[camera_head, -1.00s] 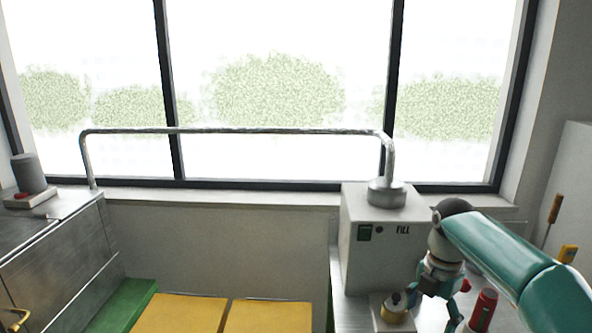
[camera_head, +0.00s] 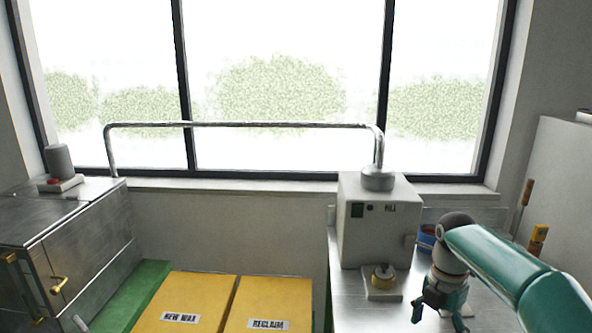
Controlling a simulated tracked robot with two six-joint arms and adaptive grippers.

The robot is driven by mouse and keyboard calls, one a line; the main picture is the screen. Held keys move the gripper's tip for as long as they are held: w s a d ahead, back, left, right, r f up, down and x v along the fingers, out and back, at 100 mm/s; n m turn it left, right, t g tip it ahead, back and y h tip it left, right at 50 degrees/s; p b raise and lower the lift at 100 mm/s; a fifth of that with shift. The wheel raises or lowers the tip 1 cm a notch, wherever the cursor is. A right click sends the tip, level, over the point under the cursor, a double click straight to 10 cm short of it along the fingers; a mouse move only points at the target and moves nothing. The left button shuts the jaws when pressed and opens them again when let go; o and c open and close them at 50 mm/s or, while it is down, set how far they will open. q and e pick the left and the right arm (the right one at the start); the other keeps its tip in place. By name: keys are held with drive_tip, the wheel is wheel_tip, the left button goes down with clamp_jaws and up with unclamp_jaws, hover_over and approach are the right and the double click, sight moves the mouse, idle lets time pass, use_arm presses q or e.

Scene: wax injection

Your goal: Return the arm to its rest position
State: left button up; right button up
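My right arm (camera_head: 515,275) comes in from the right edge, with a teal link and a grey wrist joint. My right gripper (camera_head: 440,318) points down over the metal bench (camera_head: 345,312), right of the fill machine (camera_head: 375,240). Its fingers are spread apart, with nothing visible between them. A small brass-coloured part with a dark top (camera_head: 383,276) sits on a light block in front of the machine, apart from the gripper. My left gripper is not in view.
Two yellow bins stand at the lower middle, labelled NEW WAX (camera_head: 186,300) and RECLAIM (camera_head: 262,300). A steel cabinet (camera_head: 85,235) with brass handles stands at left. A pipe (camera_head: 250,125) crosses before the window. A blue container (camera_head: 427,236) is partly hidden behind my arm.

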drive_tip(key=s+a+f+g+y, duration=0.15)
drive_tip(key=s+f, duration=0.25)
drive_tip(key=f, duration=0.4)
drive_tip(key=s+a+f+g+h, duration=0.15)
drive_tip(key=s+f, duration=0.25)
drive_tip(key=f, duration=0.4)
drive_tip(key=s+a+f+m+t+y, duration=0.1)
drive_tip(key=s+a+f+m+y, duration=0.1)
drive_tip(key=s+a+f+m, duration=0.65)
drive_tip(key=s+a+f+m+y, duration=0.2)
drive_tip(key=s+a+f+m, duration=0.3)
drive_tip(key=s+f+m, duration=0.55)
drive_tip(key=m+t, duration=0.1)
drive_tip(key=m, duration=0.1)
drive_tip(key=w+r+m+t, duration=0.1)
drive_tip(key=m, duration=0.2)
drive_tip(key=w+m+t, duration=0.1)
drive_tip(key=m, duration=0.1)
drive_tip(key=shift+d+r, duration=0.25)
